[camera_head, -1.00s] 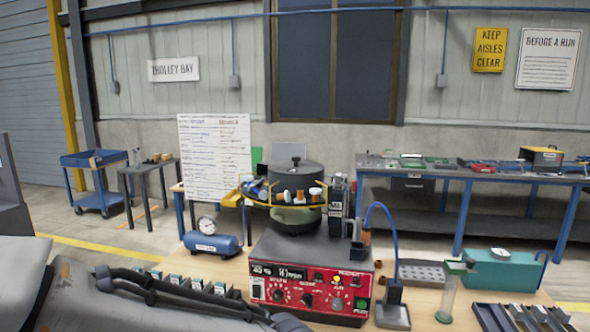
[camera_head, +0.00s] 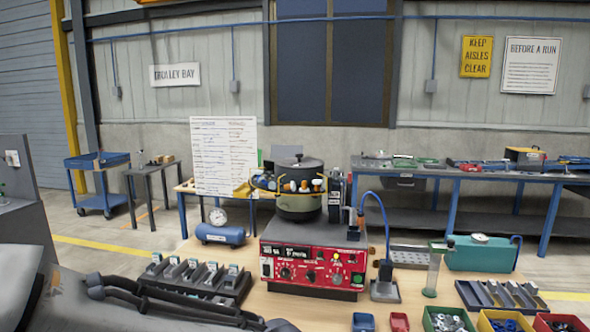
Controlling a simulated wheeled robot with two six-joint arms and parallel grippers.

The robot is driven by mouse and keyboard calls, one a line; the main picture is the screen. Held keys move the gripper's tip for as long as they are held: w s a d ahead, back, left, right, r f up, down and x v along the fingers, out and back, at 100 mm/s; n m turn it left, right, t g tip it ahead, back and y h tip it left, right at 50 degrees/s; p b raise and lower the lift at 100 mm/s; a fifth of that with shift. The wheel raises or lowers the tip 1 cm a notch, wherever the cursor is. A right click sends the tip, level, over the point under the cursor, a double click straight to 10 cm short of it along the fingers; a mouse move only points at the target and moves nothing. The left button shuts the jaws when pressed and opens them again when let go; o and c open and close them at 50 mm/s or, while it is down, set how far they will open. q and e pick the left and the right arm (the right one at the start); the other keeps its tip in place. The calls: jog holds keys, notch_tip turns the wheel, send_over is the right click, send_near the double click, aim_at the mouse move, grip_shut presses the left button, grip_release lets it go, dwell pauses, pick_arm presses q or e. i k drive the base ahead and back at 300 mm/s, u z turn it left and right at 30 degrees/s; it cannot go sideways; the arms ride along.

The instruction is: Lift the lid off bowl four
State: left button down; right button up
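A bowl feeder (camera_head: 299,203) stands on a red control box (camera_head: 310,266) at the middle of the wooden bench. A dark round lid (camera_head: 298,170) with a small knob on top covers the bowl. A yellow rail with small parts on it runs around the front of the bowl, just below the lid. I cannot read a bowl number on it. Neither of my grippers shows. Only a grey part of my arm with black hoses is in view at the lower left, well apart from the feeder.
A blue cylinder with a gauge (camera_head: 221,234) and a rack of blocks (camera_head: 195,280) stand left of the feeder. A lamp-like blue hose (camera_head: 379,208), a teal case (camera_head: 483,253) and a slotted tray (camera_head: 500,296) are right. Several bins, including a green one (camera_head: 447,321), line the front.

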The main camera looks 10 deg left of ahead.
aim_at(299, 161)
jog(key=u, duration=1.1)
jog(key=i, duration=0.7)
jog(key=u, duration=0.15)
